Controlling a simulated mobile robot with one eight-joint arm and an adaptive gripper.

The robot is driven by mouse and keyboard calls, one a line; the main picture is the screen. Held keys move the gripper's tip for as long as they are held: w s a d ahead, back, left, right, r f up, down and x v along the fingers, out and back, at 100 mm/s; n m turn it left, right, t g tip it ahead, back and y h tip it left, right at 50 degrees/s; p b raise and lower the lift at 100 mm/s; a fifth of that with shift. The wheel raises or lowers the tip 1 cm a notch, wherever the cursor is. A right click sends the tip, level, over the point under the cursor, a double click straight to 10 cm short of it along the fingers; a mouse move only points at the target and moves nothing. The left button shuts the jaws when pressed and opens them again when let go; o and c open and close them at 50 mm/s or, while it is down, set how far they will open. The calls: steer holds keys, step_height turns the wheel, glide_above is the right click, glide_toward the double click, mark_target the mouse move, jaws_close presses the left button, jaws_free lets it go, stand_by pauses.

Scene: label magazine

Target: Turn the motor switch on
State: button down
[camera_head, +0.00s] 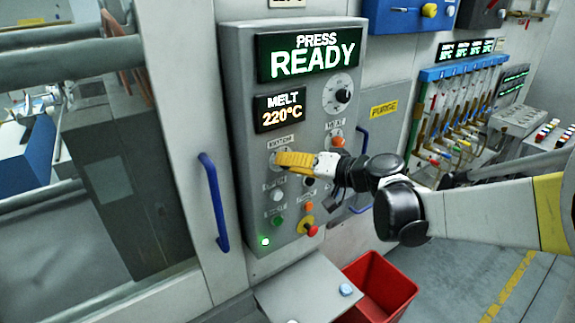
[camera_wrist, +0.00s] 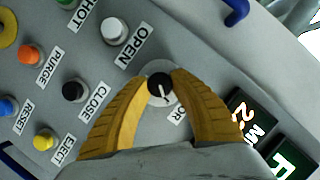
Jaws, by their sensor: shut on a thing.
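The motor switch is a small black rotary knob (camera_wrist: 160,88) with a white pointer line on a pale round plate. The yellow fingers of my gripper (camera_wrist: 158,80) are closed around it, one on each side, in the wrist view. Part of the label beside it is hidden by a finger. In the head view my gripper (camera_head: 283,160) reaches the grey control panel (camera_head: 240,130) from the right, and its yellow fingers hide the knob there.
The panel's screen (camera_head: 308,54) reads PRESS READY, and a smaller display (camera_head: 281,108) reads MELT 220°C. Close to my fingers are a white OPEN button (camera_wrist: 115,30) and a black CLOSE button (camera_wrist: 73,91). A blue handle (camera_head: 214,202) and a red bin (camera_head: 384,284) stand nearby.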

stand_by(0.5)
steer(key=c, duration=1.1)
jaws_free()
steer(key=shift+a, duration=0.1)
steer(key=shift+o, duration=0.2)
steer(key=v, duration=1.2)
steer(key=shift+f, duration=0.15)
